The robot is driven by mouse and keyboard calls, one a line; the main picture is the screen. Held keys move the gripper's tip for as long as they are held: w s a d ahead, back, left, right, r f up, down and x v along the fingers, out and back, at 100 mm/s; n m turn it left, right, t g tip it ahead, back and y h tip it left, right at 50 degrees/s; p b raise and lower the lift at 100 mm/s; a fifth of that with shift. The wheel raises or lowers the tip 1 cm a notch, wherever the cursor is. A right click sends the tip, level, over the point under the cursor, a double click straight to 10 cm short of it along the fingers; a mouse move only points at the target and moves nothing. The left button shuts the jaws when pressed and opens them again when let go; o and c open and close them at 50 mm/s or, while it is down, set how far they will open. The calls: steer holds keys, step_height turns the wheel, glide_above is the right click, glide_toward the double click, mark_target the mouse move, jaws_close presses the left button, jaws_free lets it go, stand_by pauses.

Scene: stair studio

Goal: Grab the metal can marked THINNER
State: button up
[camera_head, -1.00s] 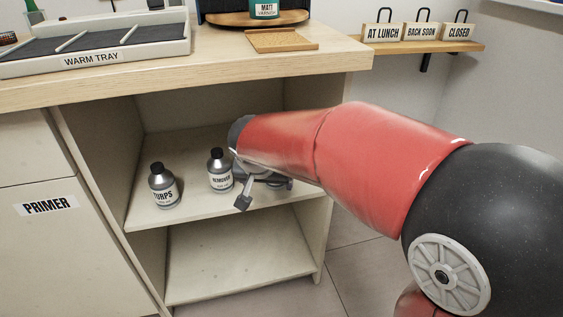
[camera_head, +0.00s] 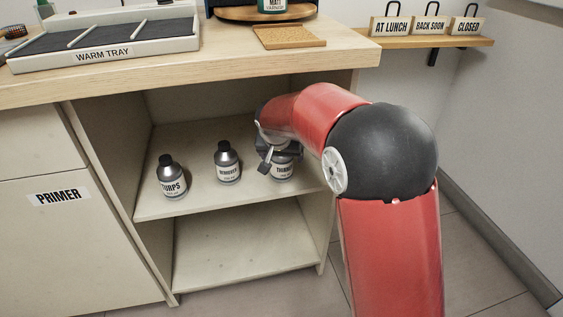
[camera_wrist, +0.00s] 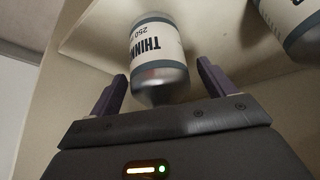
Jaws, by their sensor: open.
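The metal can marked THINNER (camera_head: 283,171) stands on the upper shelf of the cabinet, at the right end of a row of similar cans. In the head view my gripper and wrist hide its top. It also shows in the wrist view (camera_wrist: 155,50), upside down in the picture, with its label partly readable. My gripper (camera_wrist: 160,82) is open, with one dark finger on each side of the can's shoulder and neck. Gaps show between the fingers and the can. In the head view my gripper (camera_head: 268,157) is at the can's upper part.
The REMOVER can (camera_head: 228,164) stands left of the THINNER can, and the TURPS can (camera_head: 172,181) is further left. The wooden countertop (camera_head: 220,68) overhangs the shelf (camera_head: 205,199). The lower shelf (camera_head: 245,252) is empty.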

steer(key=shift+w+f, duration=0.15)
steer(key=shift+f, duration=0.1)
steer(key=c, duration=1.3)
steer(key=shift+r, duration=0.1)
